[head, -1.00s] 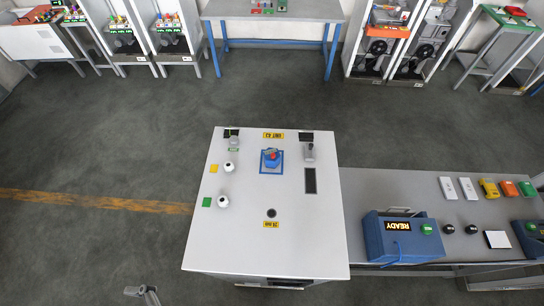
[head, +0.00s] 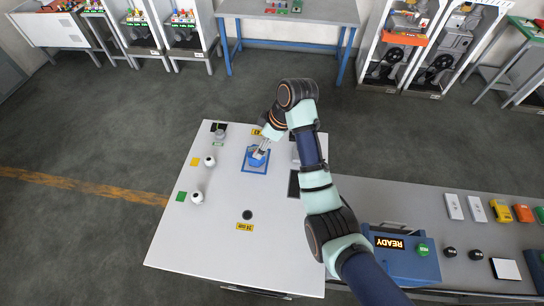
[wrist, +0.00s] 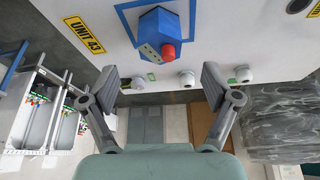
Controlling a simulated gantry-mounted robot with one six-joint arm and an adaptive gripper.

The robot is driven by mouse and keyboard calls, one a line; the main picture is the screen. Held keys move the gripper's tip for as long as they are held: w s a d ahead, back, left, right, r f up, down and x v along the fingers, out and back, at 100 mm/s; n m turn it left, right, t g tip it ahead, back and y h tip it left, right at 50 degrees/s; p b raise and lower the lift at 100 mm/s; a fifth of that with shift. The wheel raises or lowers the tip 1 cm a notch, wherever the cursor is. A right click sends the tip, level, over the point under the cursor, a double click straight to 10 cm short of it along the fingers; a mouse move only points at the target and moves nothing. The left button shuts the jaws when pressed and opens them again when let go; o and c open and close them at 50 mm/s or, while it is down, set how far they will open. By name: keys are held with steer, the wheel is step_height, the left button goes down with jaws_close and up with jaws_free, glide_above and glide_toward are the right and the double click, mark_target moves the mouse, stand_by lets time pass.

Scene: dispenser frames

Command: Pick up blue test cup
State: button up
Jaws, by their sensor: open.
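The blue test cup (head: 256,160) stands inside a blue square outline on the white cabinet top (head: 225,225). In the wrist view the cup (wrist: 157,28) is blue and faceted, with a red knob (wrist: 168,52) and a grey-green strip on it. My gripper (wrist: 160,86) is open and empty, its two fingers wide apart. The cup lies ahead of the fingertips in that view, apart from them. In the head view my gripper (head: 262,150) is over the cup and hides part of it.
Two white round knobs (head: 197,196) (head: 210,161) stand left of the cup, beside green and yellow squares. A dark hole (head: 247,214) lies in front of it. A dark slotted panel (head: 293,184) is at right. A blue READY box (head: 405,262) stands on the lower side bench.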

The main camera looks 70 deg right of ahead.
steer(key=shift+x, duration=1.4)
steer(key=p+x, duration=0.1)
steer(key=x, duration=0.4)
steer(key=shift+s+f+p, duration=0.15)
steer(key=shift+s+p, duration=0.05)
steer(key=shift+p, duration=0.15)
steer(key=c, duration=1.3)
steer(key=shift+c, duration=0.8)
